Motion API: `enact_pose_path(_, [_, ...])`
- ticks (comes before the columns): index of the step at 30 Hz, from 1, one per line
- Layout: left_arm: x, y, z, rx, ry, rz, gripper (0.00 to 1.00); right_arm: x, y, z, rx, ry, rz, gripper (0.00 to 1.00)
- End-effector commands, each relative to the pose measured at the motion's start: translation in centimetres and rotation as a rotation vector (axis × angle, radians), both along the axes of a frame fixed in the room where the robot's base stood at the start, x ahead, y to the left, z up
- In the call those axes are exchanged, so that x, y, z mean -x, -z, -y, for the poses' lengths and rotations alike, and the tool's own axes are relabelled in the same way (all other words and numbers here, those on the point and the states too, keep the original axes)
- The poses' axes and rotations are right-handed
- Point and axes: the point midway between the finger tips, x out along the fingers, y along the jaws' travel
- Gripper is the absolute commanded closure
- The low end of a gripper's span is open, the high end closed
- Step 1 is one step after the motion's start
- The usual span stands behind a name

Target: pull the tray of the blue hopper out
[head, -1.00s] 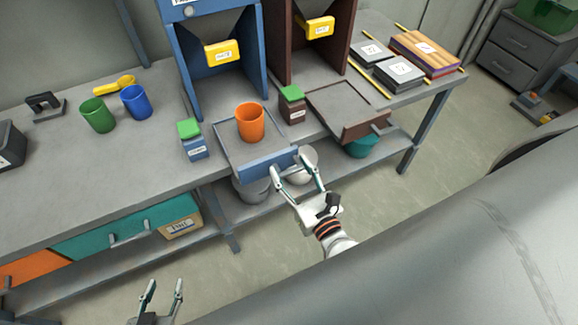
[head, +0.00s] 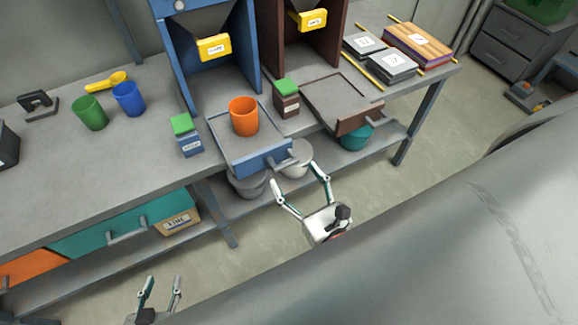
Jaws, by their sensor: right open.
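The blue hopper (head: 175,65) stands on the bench with a yellow labelled gate (head: 214,47). Its tray (head: 228,150) extends forward from the hopper, and its blue front panel (head: 263,158) hangs over the bench's front edge. An orange cup (head: 244,116) stands upright on the tray. A grey handle (head: 284,164) shows on the front panel. My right gripper (head: 295,175) is open and empty, just in front of and below the handle; its fingers appear apart from the handle. My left gripper (head: 161,281) is open and empty at the bottom left, away from the bench.
A brown hopper (head: 340,50) with its own extended tray (head: 330,95) stands to the right. Small green-topped boxes (head: 187,137) flank the blue tray. Green (head: 90,113) and blue (head: 129,99) cups stand at left. Bowls sit on the lower shelf (head: 215,208).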

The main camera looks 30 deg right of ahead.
Motion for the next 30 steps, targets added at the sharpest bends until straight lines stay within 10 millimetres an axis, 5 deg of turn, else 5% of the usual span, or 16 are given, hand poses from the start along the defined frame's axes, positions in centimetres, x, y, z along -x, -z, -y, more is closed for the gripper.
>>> enact_pose_path(6, [0.0,0.0,0.0,0.001,-0.001,0.0,0.6,4.3,0.1,0.1,0.001,-0.002,-0.003,0.31])
enact_pose_path(12, [0.0,0.0,0.0,0.001,-0.001,0.0,0.6,6.5,0.1,0.2,0.001,0.0,-0.002,0.31])
enact_pose_path(30, [0.0,0.0,0.0,0.002,-0.001,0.001,0.6,6.9,0.0,0.3,0.0,0.001,-0.001,0.31])
